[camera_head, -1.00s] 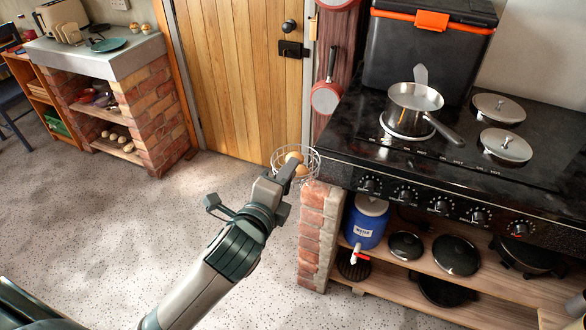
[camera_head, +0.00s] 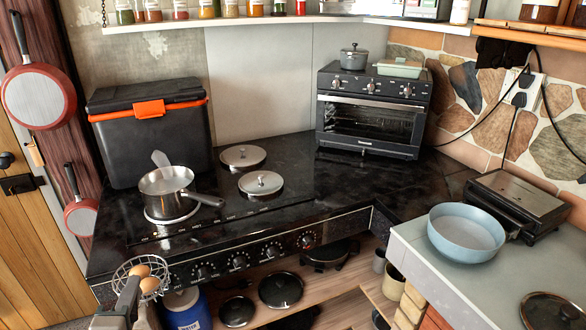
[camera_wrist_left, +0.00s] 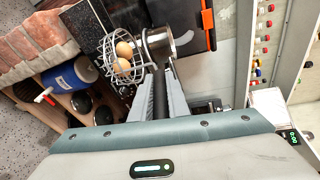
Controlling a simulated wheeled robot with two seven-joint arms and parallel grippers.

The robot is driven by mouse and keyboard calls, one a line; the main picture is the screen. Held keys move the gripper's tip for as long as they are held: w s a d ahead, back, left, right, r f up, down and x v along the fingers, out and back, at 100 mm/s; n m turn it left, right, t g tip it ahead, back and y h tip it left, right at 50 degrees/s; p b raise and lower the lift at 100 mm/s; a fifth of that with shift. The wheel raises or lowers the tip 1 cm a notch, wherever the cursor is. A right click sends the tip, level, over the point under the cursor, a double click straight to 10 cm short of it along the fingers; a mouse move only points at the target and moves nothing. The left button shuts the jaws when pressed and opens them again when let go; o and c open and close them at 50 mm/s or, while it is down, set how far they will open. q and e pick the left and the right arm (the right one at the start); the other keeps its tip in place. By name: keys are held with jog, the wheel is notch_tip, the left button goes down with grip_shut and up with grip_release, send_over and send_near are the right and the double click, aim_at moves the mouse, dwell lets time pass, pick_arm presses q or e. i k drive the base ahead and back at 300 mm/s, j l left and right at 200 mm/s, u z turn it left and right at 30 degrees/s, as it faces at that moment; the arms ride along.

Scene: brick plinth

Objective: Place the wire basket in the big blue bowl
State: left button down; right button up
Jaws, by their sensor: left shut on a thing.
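The wire basket (camera_head: 138,266) is a round wire basket with brown eggs in it. It is at the lower left in the head view, in front of the stove's left corner. The left wrist view shows the basket (camera_wrist_left: 112,62) at the tips of my left gripper (camera_wrist_left: 160,80). The big blue bowl (camera_head: 466,238) is light blue, wide and empty. It stands on the grey counter at the right in the head view, well apart from the basket. My right gripper is not in view.
A saucepan (camera_head: 170,190) stands on the stove top (camera_head: 300,200), its handle pointing right. A black cool box (camera_head: 150,130) and a toaster oven (camera_head: 370,108) stand behind. A black grill (camera_head: 515,205) is beside the bowl. A pan lid (camera_head: 552,310) lies on the grey counter (camera_head: 490,285).

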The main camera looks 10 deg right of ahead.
aim_at(442, 253)
jog(key=z, duration=0.85)
jog(key=i+l, duration=0.4)
jog(key=l, duration=0.15)
